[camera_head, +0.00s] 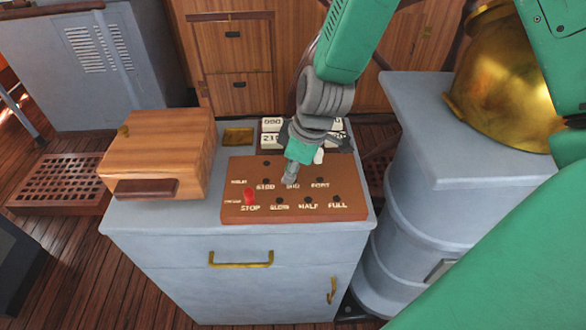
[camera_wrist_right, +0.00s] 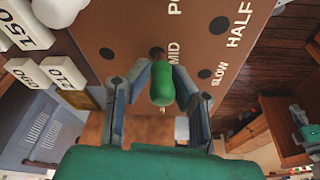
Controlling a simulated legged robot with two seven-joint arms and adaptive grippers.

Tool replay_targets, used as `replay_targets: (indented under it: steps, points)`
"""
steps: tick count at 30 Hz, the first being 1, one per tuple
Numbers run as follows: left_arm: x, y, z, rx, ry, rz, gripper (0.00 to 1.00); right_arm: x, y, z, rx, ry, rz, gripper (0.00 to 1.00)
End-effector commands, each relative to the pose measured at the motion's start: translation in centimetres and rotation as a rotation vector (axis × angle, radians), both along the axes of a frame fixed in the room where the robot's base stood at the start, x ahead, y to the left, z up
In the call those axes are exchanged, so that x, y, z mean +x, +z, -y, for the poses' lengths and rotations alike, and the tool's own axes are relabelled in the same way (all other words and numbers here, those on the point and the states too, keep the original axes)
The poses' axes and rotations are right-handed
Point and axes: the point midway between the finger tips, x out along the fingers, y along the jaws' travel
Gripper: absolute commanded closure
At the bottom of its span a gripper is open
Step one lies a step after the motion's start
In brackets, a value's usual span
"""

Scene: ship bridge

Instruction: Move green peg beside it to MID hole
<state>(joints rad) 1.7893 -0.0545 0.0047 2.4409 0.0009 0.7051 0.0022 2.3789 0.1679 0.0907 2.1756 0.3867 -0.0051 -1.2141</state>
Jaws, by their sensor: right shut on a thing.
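The brown peg board (camera_head: 326,212) lies on the grey cabinet, with labelled rows of holes. My right gripper (camera_head: 290,180) is over its upper row, hiding part of the MID label. In the right wrist view my right gripper (camera_wrist_right: 163,92) is shut on the green peg (camera_wrist_right: 161,88), with one finger on each side. The peg's far end meets a dark hole beside the MID label (camera_wrist_right: 173,52); I cannot tell how deep it sits. In the head view the gripper hides the peg. My left gripper is not in view.
A red peg (camera_head: 249,196) stands at the STOP hole. A white peg (camera_head: 319,156) stands near the board's back edge. White number blocks (camera_head: 271,125) lie behind the board. A wooden box (camera_head: 160,145) is at left, and a brass dome (camera_head: 500,65) at right.

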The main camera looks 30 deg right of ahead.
Motion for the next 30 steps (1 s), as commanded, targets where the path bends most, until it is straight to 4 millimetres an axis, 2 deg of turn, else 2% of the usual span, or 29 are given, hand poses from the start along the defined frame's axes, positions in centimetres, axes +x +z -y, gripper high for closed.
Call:
replay_targets:
  steps: [23, 24, 26, 30]
  points:
    - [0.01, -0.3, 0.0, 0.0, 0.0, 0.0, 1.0, 0.12, -0.86, 0.5, 0.002, 0.001, 0.004, 1.0]
    - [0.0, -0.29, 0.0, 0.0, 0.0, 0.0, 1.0, 0.1, -0.86, 0.5, 0.002, 0.001, 0.004, 0.78]
    - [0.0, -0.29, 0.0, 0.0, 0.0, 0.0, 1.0, 0.08, -0.84, 0.51, 0.001, 0.0, 0.003, 0.6]
    - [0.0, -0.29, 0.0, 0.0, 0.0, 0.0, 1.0, 0.03, -0.85, 0.52, 0.001, 0.0, 0.003, 0.6]
